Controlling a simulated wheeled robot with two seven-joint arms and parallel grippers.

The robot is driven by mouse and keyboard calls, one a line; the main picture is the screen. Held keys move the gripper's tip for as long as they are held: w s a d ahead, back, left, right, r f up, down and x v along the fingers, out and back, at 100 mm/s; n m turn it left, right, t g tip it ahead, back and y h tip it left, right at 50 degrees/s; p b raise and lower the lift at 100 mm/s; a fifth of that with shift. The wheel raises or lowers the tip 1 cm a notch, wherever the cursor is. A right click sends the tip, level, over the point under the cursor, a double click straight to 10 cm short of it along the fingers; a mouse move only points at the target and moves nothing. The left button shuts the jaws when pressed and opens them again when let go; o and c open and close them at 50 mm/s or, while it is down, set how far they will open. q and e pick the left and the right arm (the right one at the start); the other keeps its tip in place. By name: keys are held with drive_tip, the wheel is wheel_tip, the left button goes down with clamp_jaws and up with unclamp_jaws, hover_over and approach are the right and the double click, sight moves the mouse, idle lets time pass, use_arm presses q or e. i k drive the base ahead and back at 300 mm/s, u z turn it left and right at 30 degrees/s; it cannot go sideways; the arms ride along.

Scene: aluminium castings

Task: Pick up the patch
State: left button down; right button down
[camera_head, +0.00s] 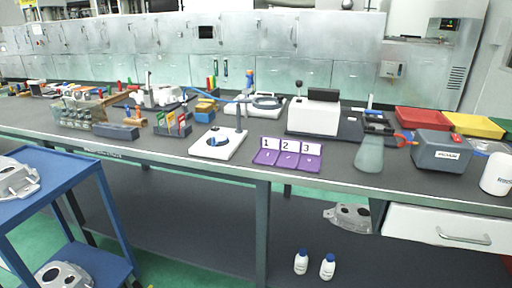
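I cannot tell for sure which thing is the patch. A purple holder (286,160) with white cards marked 1, 2 and 3 lies near the front edge of the bench (215,178). To its right, a pale, flared grey-green piece (369,157) reaches the front edge. Aluminium castings show on the blue cart's top (17,180), on its lower shelf (64,275) and under the bench (349,217). Neither of my grippers is in view, and nothing visible is being held.
A white stand (218,144), a white device (314,117), a grey box (438,150) and a white container (496,174) stand on the bench. Red (420,119) and yellow (474,125) trays are at back right. Two white bottles (301,262) (327,266) stand below.

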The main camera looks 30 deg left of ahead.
sight(217, 139)
drive_tip(key=u, duration=0.5)
drive_tip(key=k, duration=0.6)
drive_tip(key=u, duration=1.05)
drive_tip(key=i, duration=0.9)
drive_tip(key=z, duration=0.7)
drive_tip(key=i, duration=0.85)
drive_tip(key=z, duration=0.9)
